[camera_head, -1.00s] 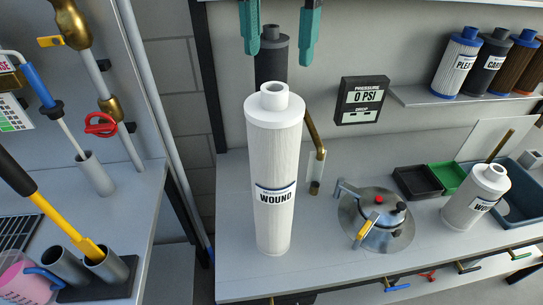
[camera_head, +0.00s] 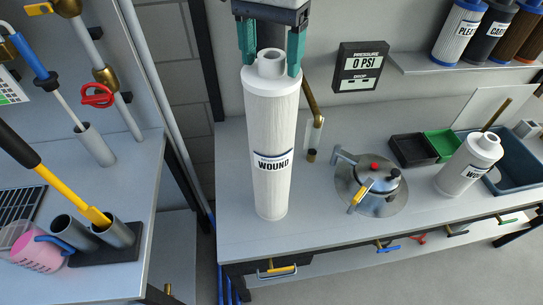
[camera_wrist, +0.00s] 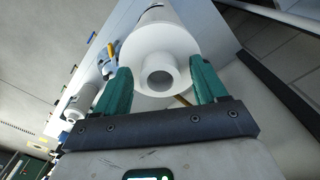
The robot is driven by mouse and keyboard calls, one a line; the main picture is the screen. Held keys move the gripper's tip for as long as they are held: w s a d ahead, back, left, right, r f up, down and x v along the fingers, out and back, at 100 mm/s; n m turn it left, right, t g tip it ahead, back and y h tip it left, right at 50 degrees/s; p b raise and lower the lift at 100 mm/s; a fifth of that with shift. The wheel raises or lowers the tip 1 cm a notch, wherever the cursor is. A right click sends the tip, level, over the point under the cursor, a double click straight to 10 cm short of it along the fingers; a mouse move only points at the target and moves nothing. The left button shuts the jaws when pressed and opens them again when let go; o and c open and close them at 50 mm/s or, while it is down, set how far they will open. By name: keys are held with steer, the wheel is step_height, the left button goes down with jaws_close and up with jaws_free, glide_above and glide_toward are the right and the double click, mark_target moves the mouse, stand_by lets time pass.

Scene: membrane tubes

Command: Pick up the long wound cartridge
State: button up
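The long wound cartridge (camera_head: 271,150) is a tall white cylinder with a "WOUND" label and a narrow neck on top. It stands upright on the grey bench. My gripper (camera_head: 271,64) is open above it, with its teal fingers pointing down on either side of the neck. In the wrist view the two fingers (camera_wrist: 159,86) flank the round white top (camera_wrist: 158,55), with gaps beside the neck. A shorter wound cartridge (camera_head: 469,164) stands on the bench to the right.
A round metal housing (camera_head: 371,184) with clamps sits right of the long cartridge. A brass-and-clear pipe (camera_head: 313,115) stands close behind it. Black (camera_head: 413,150) and green (camera_head: 441,144) trays and a blue basin (camera_head: 512,165) lie farther right. The front edge (camera_head: 370,237) of the bench is near.

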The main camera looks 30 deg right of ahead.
jaws_close()
stand_by(0.5)
